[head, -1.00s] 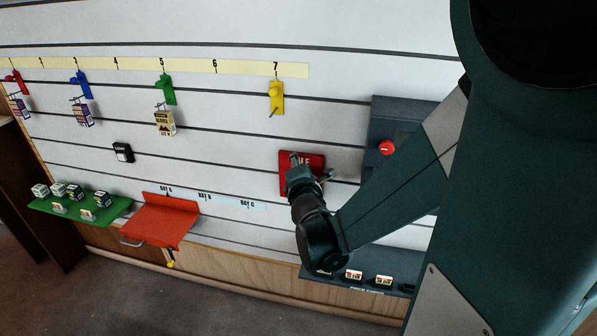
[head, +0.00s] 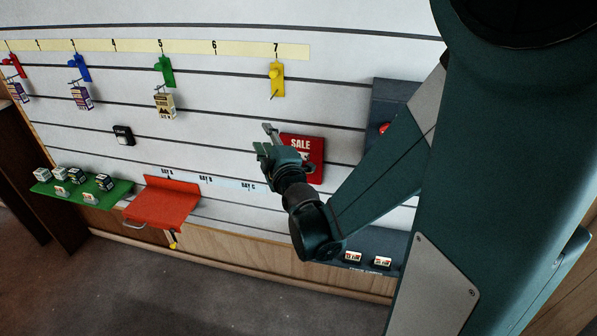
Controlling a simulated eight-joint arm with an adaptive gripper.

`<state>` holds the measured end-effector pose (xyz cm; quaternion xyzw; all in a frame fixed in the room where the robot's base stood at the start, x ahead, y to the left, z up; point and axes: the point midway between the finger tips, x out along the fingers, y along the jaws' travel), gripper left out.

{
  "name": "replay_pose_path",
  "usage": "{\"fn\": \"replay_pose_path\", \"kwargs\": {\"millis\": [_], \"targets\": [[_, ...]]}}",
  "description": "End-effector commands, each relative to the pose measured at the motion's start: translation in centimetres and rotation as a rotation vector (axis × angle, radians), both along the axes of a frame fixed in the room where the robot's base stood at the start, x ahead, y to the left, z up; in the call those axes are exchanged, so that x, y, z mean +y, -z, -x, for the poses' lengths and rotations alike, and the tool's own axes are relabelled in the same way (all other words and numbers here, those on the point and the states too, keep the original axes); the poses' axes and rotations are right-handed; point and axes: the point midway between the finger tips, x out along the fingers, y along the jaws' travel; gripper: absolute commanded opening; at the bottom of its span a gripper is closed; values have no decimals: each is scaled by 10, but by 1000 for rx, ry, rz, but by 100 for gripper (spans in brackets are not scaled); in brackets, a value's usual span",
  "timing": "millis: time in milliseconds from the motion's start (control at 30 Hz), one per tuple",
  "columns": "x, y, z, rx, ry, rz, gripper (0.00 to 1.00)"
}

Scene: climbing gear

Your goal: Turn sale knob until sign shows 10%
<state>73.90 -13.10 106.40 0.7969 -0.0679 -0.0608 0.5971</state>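The red SALE sign (head: 307,147) is mounted on the slatted wall right of the middle in the head view. The word SALE shows at its top. The lower part, where a percentage and a knob may be, is largely hidden behind my gripper, so I cannot read the number. My gripper (head: 263,140) is in front of the wall at the sign's left edge, its fingers pointing up and left. The fingers look spread, with a gap between them and nothing visible in it.
A yellow hook (head: 276,78) hangs above the sign. A dark panel with a red button (head: 384,128) is to the right, partly behind my arm. A red shelf (head: 162,204) and a green shelf (head: 82,193) with small boxes are at lower left.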

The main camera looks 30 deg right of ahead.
Motion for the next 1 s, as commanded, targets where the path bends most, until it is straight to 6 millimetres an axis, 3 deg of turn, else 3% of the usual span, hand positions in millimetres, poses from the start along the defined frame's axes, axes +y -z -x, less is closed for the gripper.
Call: {"fn": "replay_pose_path", "kwargs": {"millis": [233, 500, 767, 1000], "targets": [[3, -26, 3, -138, 11, -209, 35], [-10, -43, 13, -268, 66, -442, 35], [-34, -41, 26, -361, 159, -668, 35], [-56, -19, 41, -411, 271, -877, 35]]}}
